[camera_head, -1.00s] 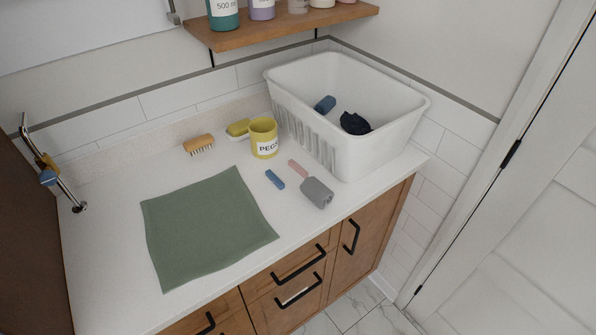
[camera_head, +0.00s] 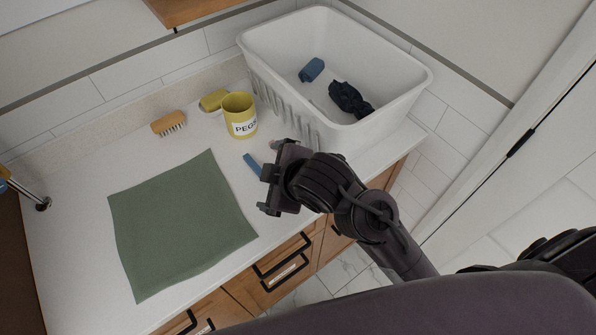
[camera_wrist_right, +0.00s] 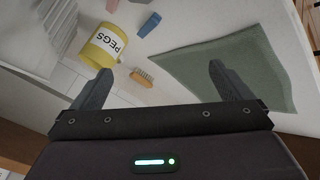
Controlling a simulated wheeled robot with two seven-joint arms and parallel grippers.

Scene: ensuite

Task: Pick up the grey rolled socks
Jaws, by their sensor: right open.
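A grey rounded bundle beside a pink strip lay on the counter a second ago. My right gripper and arm now cover that spot in the head view, so the grey bundle is hidden. A pink piece (camera_wrist_right: 111,5) shows at the top edge of the right wrist view, with no grey bundle visible there. My right gripper (camera_head: 268,178) is over the counter near its front edge; its fingers (camera_wrist_right: 160,85) are spread wide with nothing between them. My left gripper is not in view.
A white basket (camera_head: 410,98) holds a blue item (camera_head: 312,69) and a dark bundle (camera_head: 348,98). A yellow PEGS pot (camera_head: 239,105), small blue item (camera_head: 253,165), wooden brush (camera_head: 168,123), yellow-green item (camera_head: 214,100) and green cloth (camera_head: 180,222) lie on the counter (camera_head: 70,200).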

